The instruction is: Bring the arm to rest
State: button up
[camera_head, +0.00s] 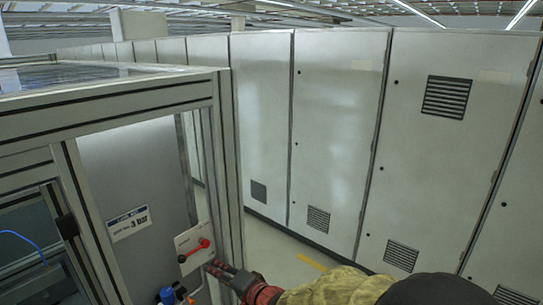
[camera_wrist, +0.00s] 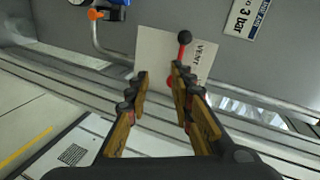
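The plate carries a red lever with a black ball knob (camera_wrist: 184,37) and the word VENT. The right fingertip overlaps the lever's lower part in the picture; I cannot tell whether they touch. In the head view my gripper (camera_head: 217,268) is at the lower middle, just below and right of the red lever (camera_head: 195,251). My arm reaches in from the bottom edge.
An aluminium-framed machine (camera_head: 105,98) fills the left, with a "3 bar" sign (camera_head: 129,222) and a blue fitting (camera_head: 168,295) by the plate. Tall grey cabinets (camera_head: 340,120) line the right. Floor with a yellow line (camera_head: 312,262) shows between them.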

jog(key=s+d+f+n+g+h+b, duration=0.2)
jog(key=s+d+f+n+h, duration=0.15)
jog(key=d+f, duration=0.4)
jog(key=s+d+f+n+g+h+b, duration=0.1)
jog(key=s+d+f+n+h+b, duration=0.25)
jog(key=d, duration=0.75)
jog(key=s+d+f+h+b, duration=0.1)
jog(key=s+d+f+b, duration=0.2)
jog(key=s+d+b, duration=0.3)
jog(key=s+d+f+m+h+b, duration=0.1)
jog(key=s+d+f+b, duration=0.2)
jog(key=s+d+b, duration=0.3)
jog(key=s+d+f+g+h+b, duration=0.1)
jog(key=s+d+f+h+b, duration=0.1)
jog(key=s+d+b, duration=0.4)
jog(key=s+f+b, duration=0.1)
jog(key=s+b, duration=0.3)
jog(key=b, duration=0.2)
jog(key=shift+d+f+m, duration=0.2)
jog(key=shift+f+m, duration=0.05)
jog(key=shift+m, duration=0.05)
